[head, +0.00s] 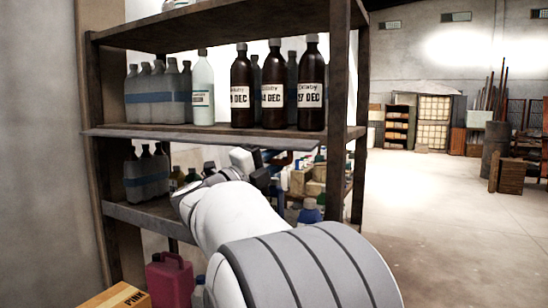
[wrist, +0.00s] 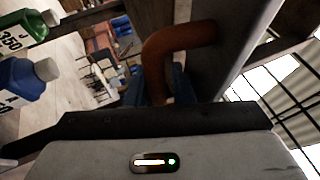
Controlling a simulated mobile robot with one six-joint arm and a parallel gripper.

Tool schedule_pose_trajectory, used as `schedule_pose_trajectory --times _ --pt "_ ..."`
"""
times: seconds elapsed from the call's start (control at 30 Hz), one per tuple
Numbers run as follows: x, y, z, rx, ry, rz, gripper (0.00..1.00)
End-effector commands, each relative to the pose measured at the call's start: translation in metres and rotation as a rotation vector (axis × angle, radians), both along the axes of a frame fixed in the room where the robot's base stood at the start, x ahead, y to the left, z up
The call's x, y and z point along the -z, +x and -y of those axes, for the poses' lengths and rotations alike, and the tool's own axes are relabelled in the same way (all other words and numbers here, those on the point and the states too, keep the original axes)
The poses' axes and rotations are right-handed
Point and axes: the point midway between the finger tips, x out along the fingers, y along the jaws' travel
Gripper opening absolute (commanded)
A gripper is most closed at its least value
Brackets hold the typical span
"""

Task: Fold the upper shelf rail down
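The upper shelf rail (head: 200,133) is a long grey strip along the front edge of the bottle shelf, low against the bottles' bases. In the wrist view a grey bar (wrist: 247,50), apparently this rail, runs steeply on the right. A reddish-brown curved handle (wrist: 180,42) sticks out from it. My gripper (wrist: 158,90) has its dark blue fingers close on both sides of the handle's end, with no clear gap. In the head view my arm reaches to just below the rail, and the fingertips are hidden behind my wrist.
Brown bottles (head: 270,90) with date labels and clear bottles (head: 160,95) stand behind the rail. A lower strip (head: 150,220) crosses the shelf below. A pink jug (head: 169,280) and a cardboard box (head: 115,297) are at lower left. Open floor (head: 430,210) lies right.

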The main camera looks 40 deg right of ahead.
Motion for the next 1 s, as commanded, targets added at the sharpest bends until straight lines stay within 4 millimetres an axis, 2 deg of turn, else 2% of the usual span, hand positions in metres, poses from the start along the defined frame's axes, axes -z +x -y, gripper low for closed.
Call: schedule_pose_trajectory --times 0.1,0.37,0.57,1.0 --pt "0.0002 0.0000 -0.0002 0.000 0.000 0.000 0.22" --pt "0.0002 -0.0002 -0.0001 0.001 0.000 0.000 0.00" --pt "-0.0005 -0.0005 -0.0003 0.001 0.004 -0.001 0.00" --pt "-0.0058 -0.0036 -0.0077 0.001 0.211 -0.087 0.00"
